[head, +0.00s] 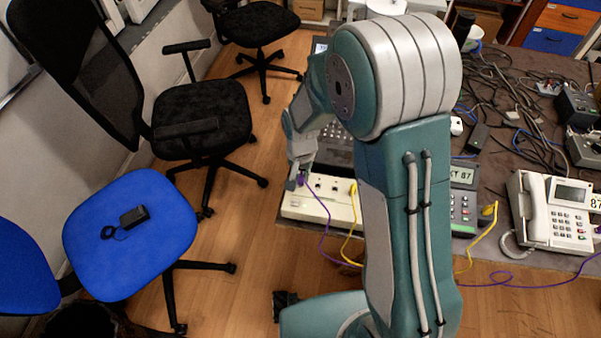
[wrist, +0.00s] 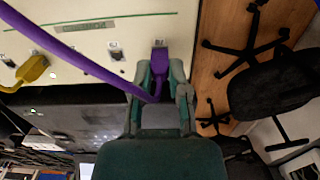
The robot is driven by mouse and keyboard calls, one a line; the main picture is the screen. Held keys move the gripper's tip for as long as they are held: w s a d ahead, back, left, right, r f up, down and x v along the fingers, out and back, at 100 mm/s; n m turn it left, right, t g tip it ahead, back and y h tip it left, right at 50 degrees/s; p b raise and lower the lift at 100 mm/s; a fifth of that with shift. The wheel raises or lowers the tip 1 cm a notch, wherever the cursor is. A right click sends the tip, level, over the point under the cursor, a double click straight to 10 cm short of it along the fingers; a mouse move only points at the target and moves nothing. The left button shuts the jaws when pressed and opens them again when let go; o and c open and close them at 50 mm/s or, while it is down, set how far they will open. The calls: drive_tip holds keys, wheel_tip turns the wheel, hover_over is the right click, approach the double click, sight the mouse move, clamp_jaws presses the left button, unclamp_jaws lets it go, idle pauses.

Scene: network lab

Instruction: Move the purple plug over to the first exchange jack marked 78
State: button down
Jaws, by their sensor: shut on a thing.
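The purple plug (wrist: 159,58) is between the fingers of my gripper (wrist: 160,80), which is shut on it. The plug's nose meets the cream exchange panel (wrist: 130,20) at its end position; I cannot tell whether it is seated in a jack. In the head view the purple plug (head: 301,180) and my gripper (head: 297,178) are at the left end of the exchange box (head: 318,210). A bare jack (wrist: 116,51) is beside the plug. A yellow plug (wrist: 32,68) sits further along the panel. No 78 mark is legible.
The purple cable (head: 325,228) hangs off the table's front. A yellow cable (head: 348,240) hangs near it. A grey tester (head: 463,205) with 87 on its display and a white phone (head: 550,215) stand right. Chairs, one with a blue seat (head: 130,230), are left.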

drive_tip(key=shift+f, duration=0.15)
drive_tip(key=c, duration=0.5)
unclamp_jaws()
drive_tip(key=shift+c, duration=0.2)
wheel_tip(320, 180, up, 12)
drive_tip(key=s+d+r+n+t, duration=0.1)
drive_tip(key=s+d+r+t, duration=0.1)
drive_tip(key=s+d+r, duration=0.3)
drive_tip(key=s+d+r+n+t, duration=0.2)
drive_tip(key=s+d+r, duration=0.4)
drive_tip(key=s+r, duration=0.4)
drive_tip(key=s+t, duration=0.1)
drive_tip(key=s, duration=0.3)
drive_tip(key=shift+t, duration=0.3)
